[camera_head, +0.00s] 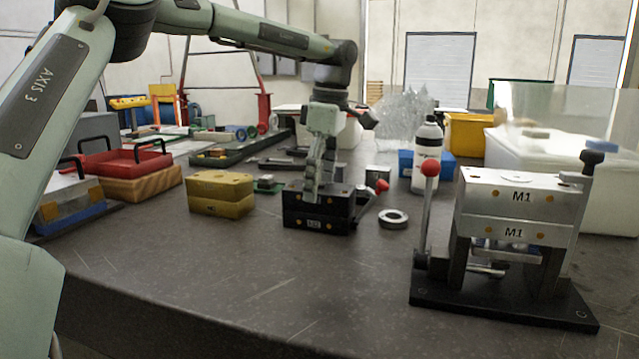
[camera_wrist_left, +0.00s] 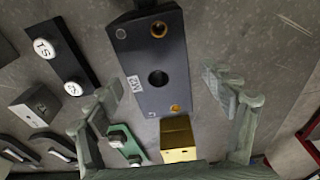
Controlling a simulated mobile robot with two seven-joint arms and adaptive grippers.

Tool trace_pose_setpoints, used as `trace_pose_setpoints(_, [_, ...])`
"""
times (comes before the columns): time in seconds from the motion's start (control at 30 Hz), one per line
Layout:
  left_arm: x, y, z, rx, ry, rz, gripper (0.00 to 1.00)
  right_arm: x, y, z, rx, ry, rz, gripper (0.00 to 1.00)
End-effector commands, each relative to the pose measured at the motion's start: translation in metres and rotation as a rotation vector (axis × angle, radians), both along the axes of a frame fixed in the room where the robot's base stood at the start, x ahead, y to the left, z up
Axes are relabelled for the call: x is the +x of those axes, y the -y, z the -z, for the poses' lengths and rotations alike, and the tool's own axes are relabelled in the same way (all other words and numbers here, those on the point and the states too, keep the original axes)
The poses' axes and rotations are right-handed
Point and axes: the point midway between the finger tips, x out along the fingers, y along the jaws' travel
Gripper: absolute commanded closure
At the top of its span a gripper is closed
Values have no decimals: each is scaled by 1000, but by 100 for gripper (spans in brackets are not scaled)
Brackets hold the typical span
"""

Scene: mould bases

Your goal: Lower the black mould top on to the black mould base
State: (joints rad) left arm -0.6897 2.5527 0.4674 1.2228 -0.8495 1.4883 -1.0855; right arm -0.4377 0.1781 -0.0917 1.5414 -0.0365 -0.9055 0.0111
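The black mould is a stack of two dark blocks beside a red-knobbed lever. The black mould top (camera_head: 295,192) sits over the black mould base (camera_head: 292,219), with a thin seam between them; I cannot tell if they fully touch. My left gripper (camera_head: 312,190) is at the mould, its finger covering part of the stack. In the left wrist view, the dark mould top (camera_wrist_left: 152,58) with a round central hole lies between and beyond the left gripper's fingers (camera_wrist_left: 160,92), which are wide apart with gaps on both sides. My right gripper is not in view.
A brass mould (camera_head: 220,192) stands left of the black one. A metal ring (camera_head: 393,218) lies to its right. The steel M1 mould (camera_head: 512,208) stands on a black stand at right. A white bottle (camera_head: 427,150) stands behind. The front of the table is clear.

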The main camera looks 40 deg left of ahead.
Motion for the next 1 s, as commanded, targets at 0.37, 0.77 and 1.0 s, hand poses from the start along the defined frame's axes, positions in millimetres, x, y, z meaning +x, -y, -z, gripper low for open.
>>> trace_pose_setpoints(0.37, [0, 1, -3, 0, -3, 0, 16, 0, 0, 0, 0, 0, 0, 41])
trace_pose_setpoints(0.77, [4, 10, -82, -3, 1, 0, 16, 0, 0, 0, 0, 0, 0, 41])
trace_pose_setpoints(1.0, [5, 13, -111, -2, -2, 1, 16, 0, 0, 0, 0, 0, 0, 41])
